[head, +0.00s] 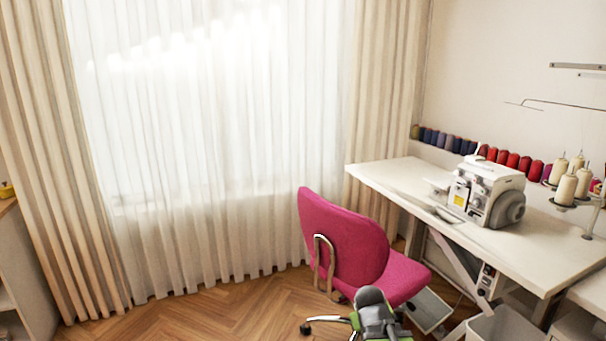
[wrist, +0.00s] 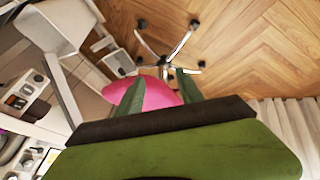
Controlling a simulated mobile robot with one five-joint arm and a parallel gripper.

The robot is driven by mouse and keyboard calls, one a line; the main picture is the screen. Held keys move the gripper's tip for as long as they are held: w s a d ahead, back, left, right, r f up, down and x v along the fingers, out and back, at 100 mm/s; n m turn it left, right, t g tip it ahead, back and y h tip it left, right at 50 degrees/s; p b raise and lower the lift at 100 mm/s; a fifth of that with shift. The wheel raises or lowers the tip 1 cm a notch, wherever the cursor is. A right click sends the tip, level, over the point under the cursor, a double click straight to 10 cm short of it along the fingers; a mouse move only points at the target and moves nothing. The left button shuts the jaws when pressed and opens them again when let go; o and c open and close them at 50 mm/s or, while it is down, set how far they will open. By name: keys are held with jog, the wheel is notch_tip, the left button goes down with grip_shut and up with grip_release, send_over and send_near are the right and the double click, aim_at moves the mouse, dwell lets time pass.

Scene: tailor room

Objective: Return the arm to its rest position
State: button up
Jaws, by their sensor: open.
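My gripper (wrist: 160,77) shows in the wrist view as two green fingers standing apart, with nothing between them. Beyond the fingers are the pink seat and the wheeled base of the office chair (wrist: 164,62). In the head view, a grey and green part of my arm (head: 376,318) shows at the bottom edge, in front of the pink chair (head: 345,238). The rest of the arm is out of the head view.
A white table (head: 395,180) with a sewing machine (head: 485,190) and several thread spools (head: 505,160) stands on the right. A white bin (head: 505,325) is below it. Curtains (head: 210,150) cover the back. Wooden floor (head: 215,310) lies clear left of the chair.

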jog(key=s+a+f+m+g+y, duration=0.3)
jog(key=s+a+g, duration=0.2)
jog(key=s, duration=0.6)
notch_tip(320, 180, up, 22)
jog(key=p, duration=2.3)
jog(key=shift+s+d+r+g, duration=0.25)
jog(key=shift+s+d+g, duration=0.05)
